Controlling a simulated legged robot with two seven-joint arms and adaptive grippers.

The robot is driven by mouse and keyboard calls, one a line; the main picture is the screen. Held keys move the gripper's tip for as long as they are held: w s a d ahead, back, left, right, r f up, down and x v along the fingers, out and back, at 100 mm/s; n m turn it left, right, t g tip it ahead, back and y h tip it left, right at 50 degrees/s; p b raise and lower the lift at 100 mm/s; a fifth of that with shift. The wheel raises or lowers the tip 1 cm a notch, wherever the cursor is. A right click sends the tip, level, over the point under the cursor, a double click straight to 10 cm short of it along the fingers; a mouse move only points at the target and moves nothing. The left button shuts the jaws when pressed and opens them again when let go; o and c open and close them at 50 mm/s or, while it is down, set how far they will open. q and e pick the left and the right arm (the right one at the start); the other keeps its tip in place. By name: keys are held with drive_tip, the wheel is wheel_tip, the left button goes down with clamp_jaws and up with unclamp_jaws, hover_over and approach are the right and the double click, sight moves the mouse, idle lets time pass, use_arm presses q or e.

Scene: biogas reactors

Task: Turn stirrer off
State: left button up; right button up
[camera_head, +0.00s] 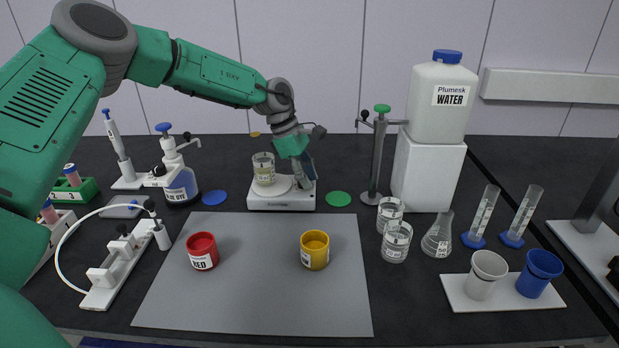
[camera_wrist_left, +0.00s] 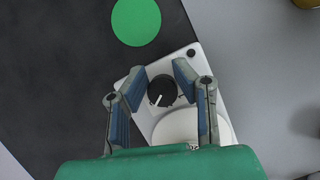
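The stirrer (camera_head: 281,202) is a white box with a round plate on top, at the back of the table in the head view. A glass beaker (camera_head: 264,169) with pale contents stands on its plate. In the left wrist view the stirrer (camera_wrist_left: 215,85) shows a black knob (camera_wrist_left: 162,91) with a white pointer line, beside the round plate. My left gripper (camera_wrist_left: 158,72) is open, one finger on each side of the knob, with gaps to it. In the head view the left gripper (camera_head: 305,170) is over the stirrer's right end. My right gripper is not in view.
A green disc (camera_head: 338,199) lies right of the stirrer, a blue disc (camera_head: 214,198) left. A dispenser stand (camera_head: 376,160) and a water container (camera_head: 440,100) stand to the right. Red (camera_head: 202,251) and yellow (camera_head: 314,250) cups stand on the grey mat (camera_head: 255,305).

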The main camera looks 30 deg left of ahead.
use_arm(q)
drive_tip(key=shift+a+f, duration=0.35)
drive_tip(key=shift+a, duration=0.35)
clamp_jaws()
drive_tip(key=shift+s+a+f, duration=0.1)
drive_tip(key=shift+a, duration=0.25)
drive_tip(key=shift+s+a, duration=0.1)
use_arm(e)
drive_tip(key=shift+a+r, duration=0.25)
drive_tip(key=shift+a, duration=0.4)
use_arm(q)
drive_tip(key=shift+s, duration=0.1)
